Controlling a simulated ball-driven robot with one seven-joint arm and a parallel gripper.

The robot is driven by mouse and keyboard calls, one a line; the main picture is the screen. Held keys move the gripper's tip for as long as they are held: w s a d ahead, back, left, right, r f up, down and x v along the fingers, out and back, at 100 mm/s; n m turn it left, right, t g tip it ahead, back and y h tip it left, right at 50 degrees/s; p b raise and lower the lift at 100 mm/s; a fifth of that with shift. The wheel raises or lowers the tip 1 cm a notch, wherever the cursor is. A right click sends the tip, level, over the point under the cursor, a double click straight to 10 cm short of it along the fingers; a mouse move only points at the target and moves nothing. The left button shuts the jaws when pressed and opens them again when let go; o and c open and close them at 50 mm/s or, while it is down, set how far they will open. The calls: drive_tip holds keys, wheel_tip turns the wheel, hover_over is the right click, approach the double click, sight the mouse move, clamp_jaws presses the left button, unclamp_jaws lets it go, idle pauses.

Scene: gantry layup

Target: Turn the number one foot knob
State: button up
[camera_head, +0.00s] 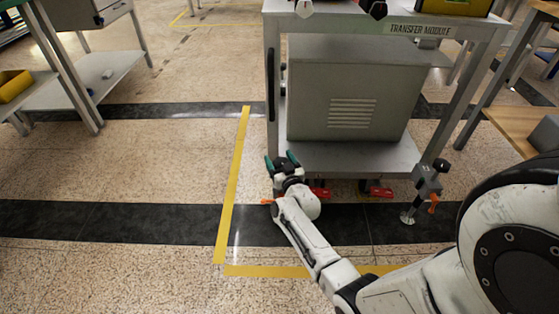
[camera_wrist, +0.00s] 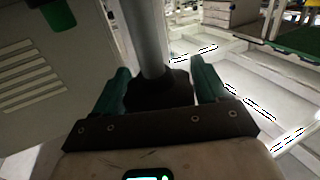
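The transfer module (camera_head: 345,159) is a grey cart at the centre right of the head view. My gripper (camera_head: 282,161), with two green fingers, is low at its front left leg. In the wrist view, a dark lobed foot knob (camera_wrist: 158,91) sits around a grey upright post (camera_wrist: 146,38). The arm and gripper hide this knob in the head view. I cannot read a number on it. Another black foot knob (camera_head: 427,174) is at the front right leg.
Red pedals (camera_head: 380,191) show under the cart's front edge. An orange lever (camera_head: 433,203) is by the right foot. Yellow tape (camera_head: 233,185) marks the floor on the left, where there is free room. A wooden-topped bench (camera_head: 520,125) stands close on the right.

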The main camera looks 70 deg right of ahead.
drive_tip(key=c, duration=0.8)
drive_tip(key=shift+o, duration=0.2)
drive_tip(key=shift+r+p, duration=0.1)
drive_tip(key=shift+p, duration=0.25)
drive_tip(key=shift+r+m+g+h+p, duration=0.15)
drive_tip(key=shift+m+g+h+p, duration=0.2)
drive_tip(key=shift+p, duration=0.5)
drive_tip(key=m+g+h+p, duration=0.1)
drive_tip(key=p, duration=0.2)
drive_tip(key=shift+g, duration=0.25)
drive_tip(key=shift+s+d+m+g+h+p, duration=0.1)
drive_tip(key=shift+s+m+g+h+p, duration=0.05)
drive_tip(key=shift+m+g+h+p, duration=1.05)
drive_tip(key=shift+s+f+m+g+b, duration=0.1)
drive_tip(key=shift+f+m+g+b, duration=0.1)
drive_tip(key=shift+m+g, duration=0.45)
drive_tip(key=shift+s+f+m+g+b, duration=0.1)
drive_tip(key=shift+m+g+b, duration=0.1)
drive_tip(key=shift+g, duration=0.85)
drive_tip(key=shift+s+g+h, duration=0.1)
drive_tip(key=shift+g+h, duration=0.15)
drive_tip(key=shift+g, duration=0.05)
